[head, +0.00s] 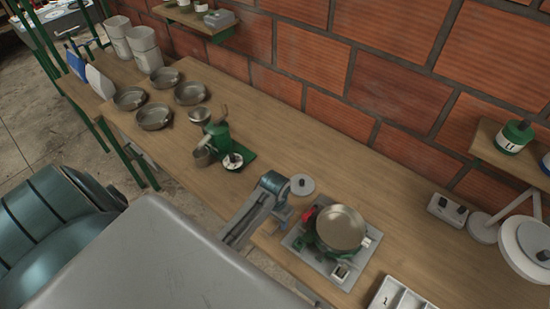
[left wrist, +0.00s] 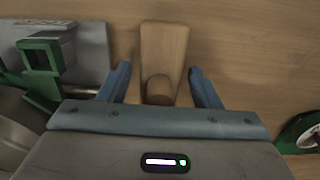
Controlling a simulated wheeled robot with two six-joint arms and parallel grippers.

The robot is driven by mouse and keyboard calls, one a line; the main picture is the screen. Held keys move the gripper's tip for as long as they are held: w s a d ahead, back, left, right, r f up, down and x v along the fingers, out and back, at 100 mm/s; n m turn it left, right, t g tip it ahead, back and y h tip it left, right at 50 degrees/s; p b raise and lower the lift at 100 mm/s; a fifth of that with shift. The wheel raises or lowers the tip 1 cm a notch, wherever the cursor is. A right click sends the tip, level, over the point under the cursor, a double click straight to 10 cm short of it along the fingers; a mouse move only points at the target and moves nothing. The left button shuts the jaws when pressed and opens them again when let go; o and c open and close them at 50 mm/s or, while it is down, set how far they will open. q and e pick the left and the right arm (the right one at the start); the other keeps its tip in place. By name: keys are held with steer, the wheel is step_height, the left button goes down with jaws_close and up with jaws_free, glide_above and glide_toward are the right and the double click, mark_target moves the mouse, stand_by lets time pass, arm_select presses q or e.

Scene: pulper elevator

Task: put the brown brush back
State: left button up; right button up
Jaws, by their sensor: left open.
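In the left wrist view a brown wooden piece (left wrist: 164,48), which looks like the brown brush, lies on the wooden bench. It has a wide flat part and a rounded end nearer the gripper. My left gripper (left wrist: 159,69) is open, with one blue finger on each side of it and a gap showing at both. In the head view my left gripper (head: 284,213) is low over the bench, just left of the stove with the pan. The arm hides the brush there. My right gripper is not in view.
A metal pan (head: 341,227) sits on the green and grey stove (head: 300,241). A green grinder (head: 217,134) and several metal bowls (head: 154,117) stand farther left. A white tray (head: 405,298) is at the front right. The bench (head: 325,165) behind the arm is clear.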

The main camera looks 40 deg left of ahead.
arm_select(q)
step_height(320, 180, up, 10)
steer(key=b, duration=0.3)
steer(key=shift+f, duration=0.15)
steer(key=shift+r+p, duration=0.4)
steer(key=shift+r, duration=0.85)
